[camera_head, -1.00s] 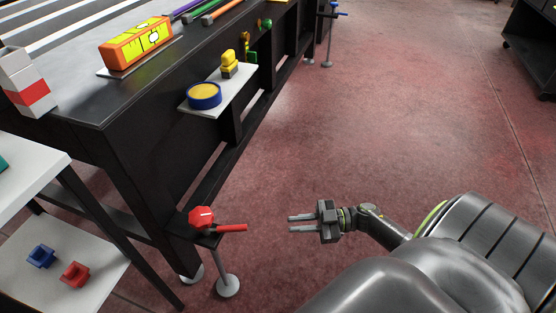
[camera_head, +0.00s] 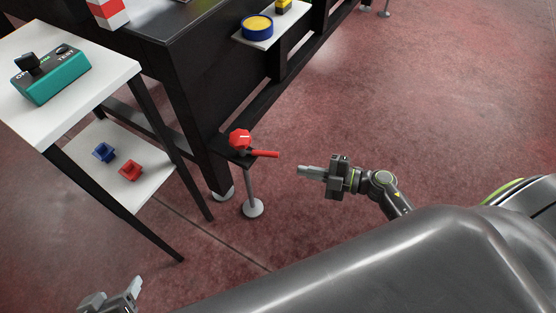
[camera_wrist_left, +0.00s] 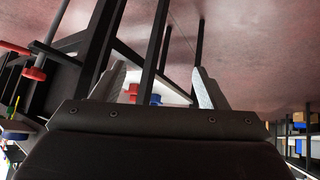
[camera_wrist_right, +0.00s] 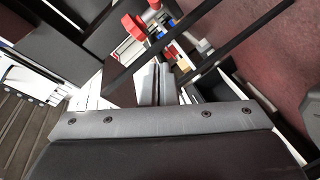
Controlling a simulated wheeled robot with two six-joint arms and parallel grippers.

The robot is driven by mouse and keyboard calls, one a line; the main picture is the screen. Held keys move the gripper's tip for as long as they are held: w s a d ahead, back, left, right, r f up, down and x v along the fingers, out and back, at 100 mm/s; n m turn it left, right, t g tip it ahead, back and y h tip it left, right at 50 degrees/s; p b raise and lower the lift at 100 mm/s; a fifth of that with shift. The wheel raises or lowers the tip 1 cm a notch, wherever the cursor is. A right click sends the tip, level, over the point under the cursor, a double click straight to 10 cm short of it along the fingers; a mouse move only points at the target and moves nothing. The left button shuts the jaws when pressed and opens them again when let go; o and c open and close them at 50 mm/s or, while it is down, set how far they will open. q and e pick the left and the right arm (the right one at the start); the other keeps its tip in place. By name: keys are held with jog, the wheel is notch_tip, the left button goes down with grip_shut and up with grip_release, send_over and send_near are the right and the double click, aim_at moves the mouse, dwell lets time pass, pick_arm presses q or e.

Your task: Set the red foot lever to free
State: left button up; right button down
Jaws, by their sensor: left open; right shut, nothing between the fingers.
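The red foot lever (camera_head: 265,154) is a thin red handle that points right from a red octagonal knob (camera_head: 240,138) with a white mark. It sits on a dark bracket low at the black table's corner. My right gripper (camera_head: 303,170) is shut and empty, just right of the handle's end and apart from it. In the right wrist view, the shut fingers (camera_wrist_right: 155,82) show with red lever parts (camera_wrist_right: 133,26) beyond them. My left gripper (camera_head: 114,294) is open and empty at the bottom left, far from the lever. Red parts (camera_wrist_left: 34,74) also show in the left wrist view.
A metal post (camera_head: 251,190) with a round foot stands under the bracket. A white side table (camera_head: 110,62) holds a teal switch box (camera_head: 50,78). The red floor (camera_head: 400,110) to the right is clear.

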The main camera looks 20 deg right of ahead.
aim_at(261, 153)
pick_arm(q)
jog(key=w+a+r+t+y+b, duration=0.2)
jog(key=w+r+t, duration=0.5)
jog(key=r, duration=0.1)
notch_tip(261, 153, up, 16)
jog(key=d+m+t+b, duration=0.1)
jog(key=m+t+b, duration=0.1)
jog(key=t, duration=0.7)
jog(key=shift+s+f+t+h, duration=0.2)
jog(key=shift+s+t+h, duration=0.05)
jog(key=shift+t+h, duration=0.05)
pick_arm(e)
jog(key=w+a+f, duration=0.3)
jog(key=w+a, duration=0.3)
jog(key=w, duration=0.3)
jog(key=shift+w+f, duration=0.15)
jog(key=shift+f, duration=0.05)
